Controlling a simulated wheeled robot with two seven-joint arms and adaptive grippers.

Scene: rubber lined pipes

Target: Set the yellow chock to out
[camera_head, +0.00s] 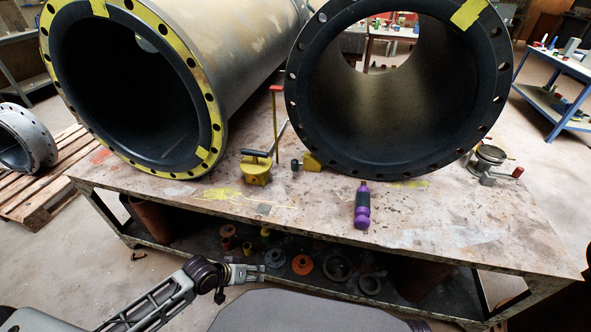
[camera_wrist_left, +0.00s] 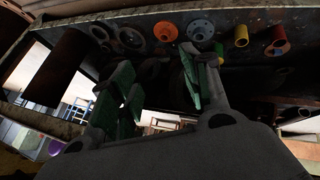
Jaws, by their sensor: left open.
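The yellow chock (camera_head: 312,162) is a small wedge with a black knob at its left. It sits on the bench top against the lower left of the right-hand pipe's flange (camera_head: 390,165). My left gripper (camera_head: 254,273) is low in front of the bench, near the lower shelf and well below and left of the chock. Its green-padded fingers (camera_wrist_left: 160,88) stand apart and empty in the left wrist view. The chock cannot be made out in that view. My right gripper is not in view.
A yellow tool with a lever (camera_head: 256,168) stands left of the chock. A clamp-like device (camera_head: 490,162) is at right. The bench (camera_head: 300,215) edge and lower shelf with rings lie beside my left gripper.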

